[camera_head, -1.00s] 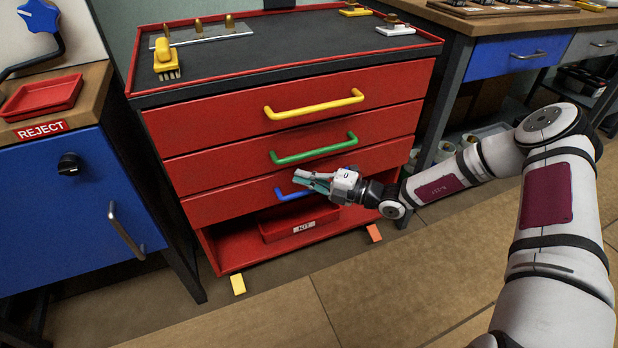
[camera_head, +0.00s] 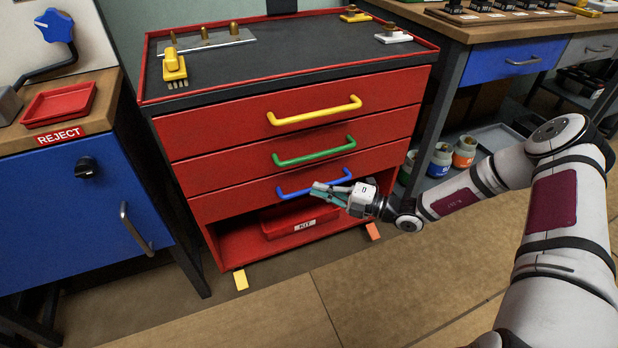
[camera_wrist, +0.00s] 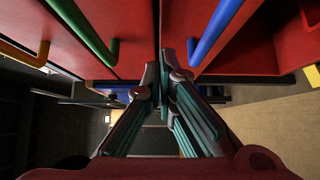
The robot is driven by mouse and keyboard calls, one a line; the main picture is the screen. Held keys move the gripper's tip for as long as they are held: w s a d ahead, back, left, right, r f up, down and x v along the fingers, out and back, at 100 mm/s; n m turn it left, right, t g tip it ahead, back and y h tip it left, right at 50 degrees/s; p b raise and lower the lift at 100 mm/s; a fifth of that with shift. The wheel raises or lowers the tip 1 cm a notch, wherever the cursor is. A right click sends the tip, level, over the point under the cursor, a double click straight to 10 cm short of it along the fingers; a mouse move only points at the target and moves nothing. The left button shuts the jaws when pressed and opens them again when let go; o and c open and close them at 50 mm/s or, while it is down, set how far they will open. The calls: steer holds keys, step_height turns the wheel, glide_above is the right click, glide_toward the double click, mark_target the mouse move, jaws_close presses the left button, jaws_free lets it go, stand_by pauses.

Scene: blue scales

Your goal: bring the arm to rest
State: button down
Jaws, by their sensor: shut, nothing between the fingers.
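My gripper (camera_head: 316,190) is in front of the red drawer cabinet (camera_head: 290,106), at the right part of the lowest drawer with the blue handle (camera_head: 296,190). The gripper overlaps that handle in the head view; it looks empty and shut. In the wrist view the fingers (camera_wrist: 164,62) come together at the tips with nothing between them. The blue handle (camera_wrist: 213,36) lies right of the fingers there, and the green handle (camera_wrist: 88,32) lies to the left. My arm reaches in from the right.
All three drawers look closed. A red KIT bin (camera_head: 290,220) sits on the open bottom shelf. A blue cabinet (camera_head: 70,215) with a red reject tray (camera_head: 60,103) stands at left. A workbench (camera_head: 480,28) stands at right. The floor (camera_head: 400,290) in front is clear.

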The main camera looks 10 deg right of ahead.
steer(key=p+v, duration=0.1)
steer(key=v, duration=0.6)
steer(key=s+a+r+n+g+h, duration=0.25)
steer(key=s+r+n+g, duration=0.45)
steer(key=r+n, duration=0.5)
steer(key=s+a+r+n+g+h, duration=0.2)
steer(key=s+r+n+g+h, duration=0.25)
steer(key=s+r+n, duration=0.7)
steer(key=s+d+r+n+t+h, duration=0.1)
steer(key=s+d+r+n+h, duration=0.15)
steer(key=s+n, duration=0.4)
steer(key=s+d+r+n+t+h, duration=0.1)
steer(key=s+d+r+n+h, duration=0.15)
steer(key=s+n, duration=0.4)
steer(key=s+d+r+n+t+h, duration=0.1)
steer(key=s+d+r+n+h, duration=0.15)
steer(key=s+n+h, duration=0.35)
step_height(320, 180, up, 28)
steer(key=s+t+y+p, duration=0.1)
steer(key=t+p, duration=0.3)
steer(key=p, duration=2.2)
steer(key=shift+s+d+f+m+y, duration=0.25)
steer(key=shift+m+y, duration=0.1)
steer(key=shift+y, duration=0.25)
